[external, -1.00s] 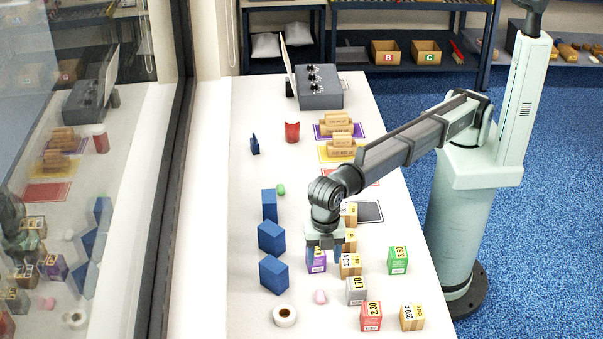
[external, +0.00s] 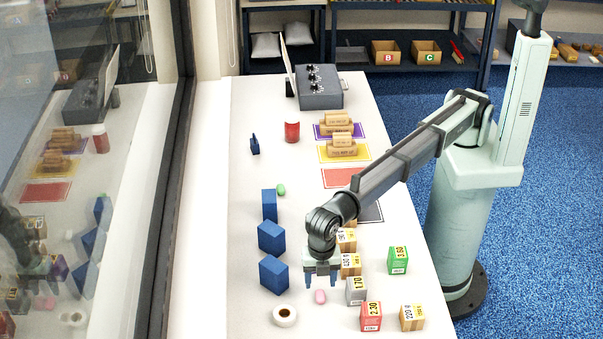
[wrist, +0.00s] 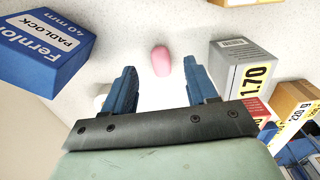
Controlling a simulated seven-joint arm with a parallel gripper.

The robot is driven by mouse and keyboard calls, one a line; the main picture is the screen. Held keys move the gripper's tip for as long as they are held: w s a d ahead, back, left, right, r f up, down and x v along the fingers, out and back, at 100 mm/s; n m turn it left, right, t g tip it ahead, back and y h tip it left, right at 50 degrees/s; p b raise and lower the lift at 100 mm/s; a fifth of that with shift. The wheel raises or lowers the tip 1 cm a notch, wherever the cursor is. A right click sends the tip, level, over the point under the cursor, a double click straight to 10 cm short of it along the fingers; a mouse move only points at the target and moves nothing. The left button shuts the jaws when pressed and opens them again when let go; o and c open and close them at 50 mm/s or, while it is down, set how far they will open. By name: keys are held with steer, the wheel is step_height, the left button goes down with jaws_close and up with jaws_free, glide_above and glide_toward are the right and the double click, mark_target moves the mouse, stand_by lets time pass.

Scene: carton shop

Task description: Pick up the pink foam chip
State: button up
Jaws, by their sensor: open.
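The pink foam chip (external: 320,296) lies on the white table between the tape roll and the grey 1.70 carton. In the wrist view the pink foam chip (wrist: 161,61) shows just beyond the fingertips, roughly centred in the gap between them. My gripper (external: 321,280) is open and empty, above the table and close to the chip. In the wrist view its two blue fingers (wrist: 160,72) stand apart, with nothing between them. The height of the fingertips over the table is hard to tell.
The grey carton (external: 356,291) stands close to the right of the chip, with a red carton (external: 371,316) beyond it. A blue box (external: 273,274) and the white tape roll (external: 285,315) are to the left.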

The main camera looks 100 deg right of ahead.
mark_target(320, 293)
steer(key=f, duration=0.4)
steer(key=shift+a+f, duration=0.15)
steer(key=shift+a, duration=0.2)
jaws_close()
